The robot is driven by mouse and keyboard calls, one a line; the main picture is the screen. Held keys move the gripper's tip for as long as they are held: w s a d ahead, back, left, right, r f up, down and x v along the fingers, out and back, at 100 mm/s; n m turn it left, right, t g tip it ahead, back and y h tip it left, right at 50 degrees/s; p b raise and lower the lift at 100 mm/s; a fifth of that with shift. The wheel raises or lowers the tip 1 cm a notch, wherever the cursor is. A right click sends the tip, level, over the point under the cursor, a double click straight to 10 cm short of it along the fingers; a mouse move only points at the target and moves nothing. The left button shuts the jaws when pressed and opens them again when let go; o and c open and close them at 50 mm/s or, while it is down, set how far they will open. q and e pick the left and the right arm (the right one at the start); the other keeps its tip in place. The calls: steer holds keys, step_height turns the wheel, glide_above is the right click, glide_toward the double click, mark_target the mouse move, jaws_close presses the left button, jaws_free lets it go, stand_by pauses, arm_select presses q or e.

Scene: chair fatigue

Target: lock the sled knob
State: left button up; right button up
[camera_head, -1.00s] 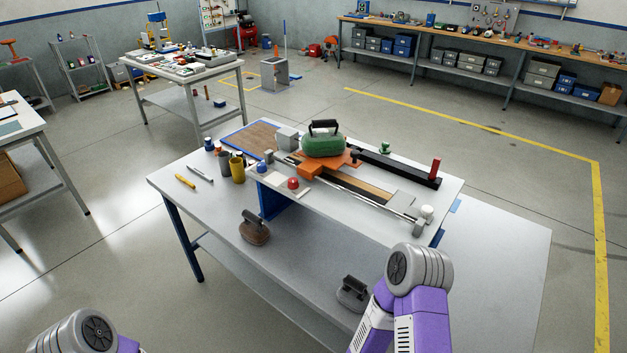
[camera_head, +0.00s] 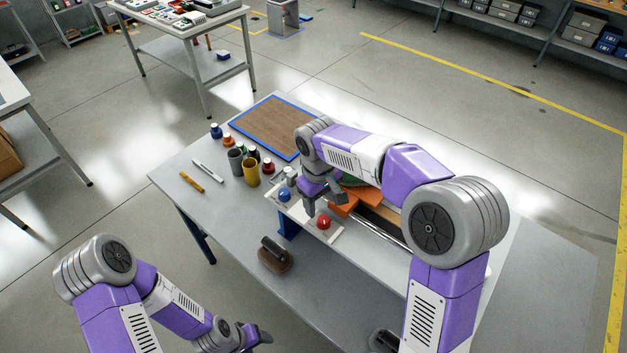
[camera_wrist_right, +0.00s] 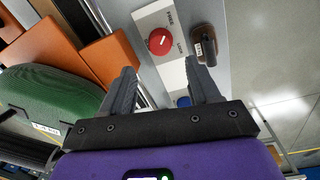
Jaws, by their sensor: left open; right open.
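The red knob (camera_head: 323,221) sits on a white plate (camera_head: 331,236) beside the rail. In the right wrist view the red knob (camera_wrist_right: 158,42) has a short white mark, with FREE and LOCK printed beside it. I cannot tell for sure which word the mark points at. The orange sled (camera_head: 345,204) carries a green weight (camera_wrist_right: 45,105), partly hidden by my right arm in the head view. My right gripper (camera_head: 325,204) is open and empty, above the plate near the knob, touching nothing visible. My left gripper (camera_head: 264,337) is low at the front, open and empty.
A blue knob (camera_head: 284,195) stands on the same fixture. Several small bottles and a yellow cup (camera_head: 251,172) stand to its left.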

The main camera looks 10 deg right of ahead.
mark_target(324, 219)
steer(key=shift+w+r, duration=0.1)
steer(key=shift+r, duration=0.5)
steer(key=shift+s+d+f, duration=0.1)
steer(key=shift+s+f, duration=0.1)
steer(key=shift+s, duration=0.35)
steer(key=shift+s+d+f, duration=0.1)
steer(key=shift+s+f, duration=0.05)
steer(key=shift+s, duration=0.4)
steer(key=f, duration=0.2)
steer(key=w+f, duration=0.1)
steer(key=f, duration=0.1)
steer(key=shift+f, duration=0.25)
steer(key=shift+s+d+f, duration=0.1)
steer(key=shift+s+f, duration=0.15)
steer(key=shift+f, duration=0.45)
arm_select(q)
steer(key=shift+s+r, duration=0.25)
steer(key=shift+s, duration=0.2)
arm_select(e)
steer(key=shift+w+f, duration=0.1)
steer(key=shift+w, duration=0.1)
steer(key=shift+c, duration=0.2)
steer(key=c, duration=1)
